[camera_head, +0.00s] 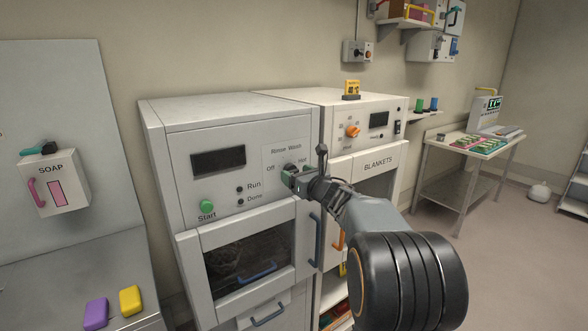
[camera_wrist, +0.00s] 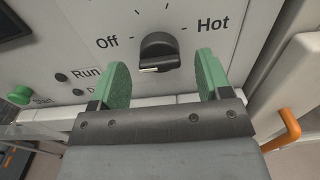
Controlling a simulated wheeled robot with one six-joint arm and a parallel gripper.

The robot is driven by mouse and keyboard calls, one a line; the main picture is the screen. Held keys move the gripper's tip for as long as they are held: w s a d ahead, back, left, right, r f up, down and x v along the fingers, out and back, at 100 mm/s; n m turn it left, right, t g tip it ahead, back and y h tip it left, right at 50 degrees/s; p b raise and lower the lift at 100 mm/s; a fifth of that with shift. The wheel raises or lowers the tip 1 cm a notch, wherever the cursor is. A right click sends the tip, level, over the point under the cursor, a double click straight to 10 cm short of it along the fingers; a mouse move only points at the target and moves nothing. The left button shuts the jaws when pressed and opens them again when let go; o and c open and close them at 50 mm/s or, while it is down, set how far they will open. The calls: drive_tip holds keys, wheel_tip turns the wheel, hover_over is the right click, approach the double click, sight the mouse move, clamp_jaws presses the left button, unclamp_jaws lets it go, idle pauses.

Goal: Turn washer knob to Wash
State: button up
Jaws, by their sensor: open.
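The washer (camera_head: 222,125) is the light grey machine at left, with a dark display and labels Off, Rinse, Wash and Hot on its panel. Its black knob (camera_wrist: 158,50) shows in the wrist view between Off and Hot; a white mark is at its lower left edge. In the head view the knob (camera_head: 290,167) is partly hidden by my gripper (camera_head: 292,177). In the wrist view my gripper (camera_wrist: 162,64) is open, with one green finger on each side of the knob and gaps between. The Rinse and Wash labels are out of the wrist view.
A green Start button (camera_head: 207,206) and Run and Done lamps are on the washer panel. The blankets cabinet (camera_head: 377,163), with an orange dial, stands close at right. A soap dispenser (camera_head: 54,182) hangs at left. A side table (camera_head: 470,147) stands at far right.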

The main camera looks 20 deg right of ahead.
drive_tip(key=shift+w+a, duration=0.2)
drive_tip(key=shift+w, duration=0.75)
drive_tip(key=c, duration=0.9)
